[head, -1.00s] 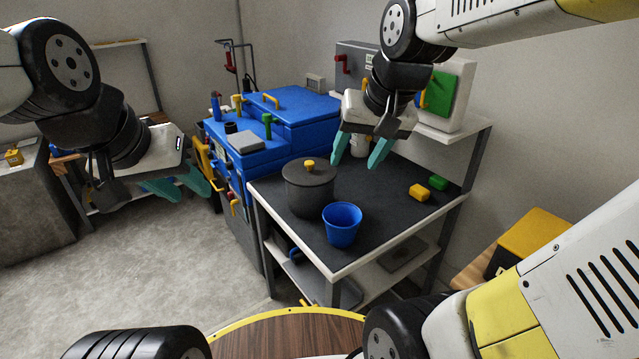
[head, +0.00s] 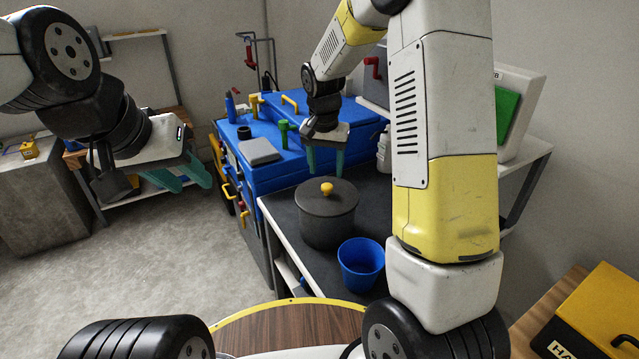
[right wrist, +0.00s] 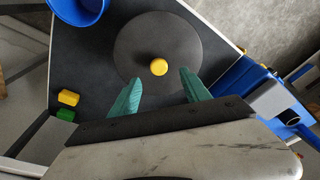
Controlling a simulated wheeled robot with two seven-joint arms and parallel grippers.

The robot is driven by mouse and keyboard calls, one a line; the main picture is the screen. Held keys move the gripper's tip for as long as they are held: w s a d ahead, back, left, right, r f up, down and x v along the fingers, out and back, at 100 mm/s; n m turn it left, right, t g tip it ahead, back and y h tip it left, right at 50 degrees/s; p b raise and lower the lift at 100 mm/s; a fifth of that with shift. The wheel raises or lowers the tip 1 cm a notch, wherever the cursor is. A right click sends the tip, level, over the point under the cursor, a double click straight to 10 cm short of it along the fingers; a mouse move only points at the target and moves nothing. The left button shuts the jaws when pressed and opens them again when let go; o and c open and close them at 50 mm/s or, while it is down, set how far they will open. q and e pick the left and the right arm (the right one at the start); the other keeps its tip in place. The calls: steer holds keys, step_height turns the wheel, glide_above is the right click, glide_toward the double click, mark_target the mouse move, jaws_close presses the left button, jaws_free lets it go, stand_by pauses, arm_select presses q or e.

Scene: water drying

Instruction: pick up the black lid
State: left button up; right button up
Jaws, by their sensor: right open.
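The black lid (head: 317,197) with a yellow knob (head: 327,188) sits on a dark pot (head: 328,226) on the black-topped table. In the right wrist view the lid (right wrist: 140,45) is a dark disc with the yellow knob (right wrist: 159,67) near its middle. My right gripper (head: 326,170) is open and empty, fingers pointing down, above and just behind the lid. In the right wrist view its two teal fingers (right wrist: 160,92) reach over the lid's edge, with the knob ahead of and between them. My left gripper (head: 190,180) is away at the left, fingers apart and empty.
A blue bucket (head: 361,264) stands close to the pot's front right. My right arm hides the table's right side.

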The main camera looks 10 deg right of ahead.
mark_target(327, 186)
steer(key=f, duration=0.6)
steer(key=shift+w+d, duration=0.2)
steer(key=shift+w, duration=0.1)
jaws_close()
